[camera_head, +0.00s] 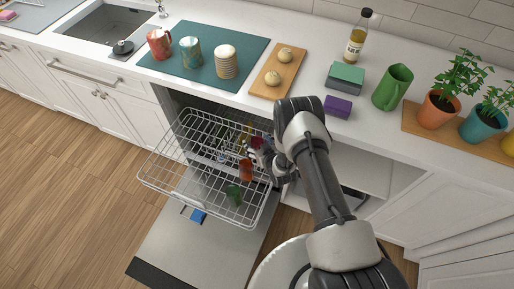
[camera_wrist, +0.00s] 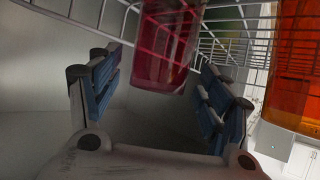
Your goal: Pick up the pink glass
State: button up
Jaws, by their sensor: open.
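The pink glass (camera_wrist: 165,45), see-through and dark pink, is in the upper middle of the wrist view, inside the wire dishwasher rack. In the head view only a small pinkish-red part of it (camera_head: 256,142) shows beside my gripper. My gripper (camera_wrist: 163,72) is open. Its two blue-padded fingers stand to the left and right of the glass's near end, with gaps on both sides. In the head view my gripper (camera_head: 268,158) is at the rack's right side, partly hidden by my arm.
An orange glass (camera_wrist: 298,60) stands close on the right; it also shows in the head view (camera_head: 246,171). A green glass (camera_head: 233,194) is nearer the front of the rack (camera_head: 165,183). Rack wires surround the glasses. The counter (camera_head: 300,110) lies behind.

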jog(key=b+x, duration=0.2)
jog(key=x, duration=0.2)
jog(key=shift+s+d+f, duration=0.1)
jog(key=shift+d+f, duration=0.05)
jog(key=shift+f, duration=0.05)
jog(key=shift+w+a+f+b, duration=0.2)
jog(key=shift+w+b, duration=0.1)
jog(key=shift+w, duration=0.2)
jog(key=shift+r, duration=0.1)
jog(key=shift+c, duration=0.2)
jog(key=c, duration=1.4)
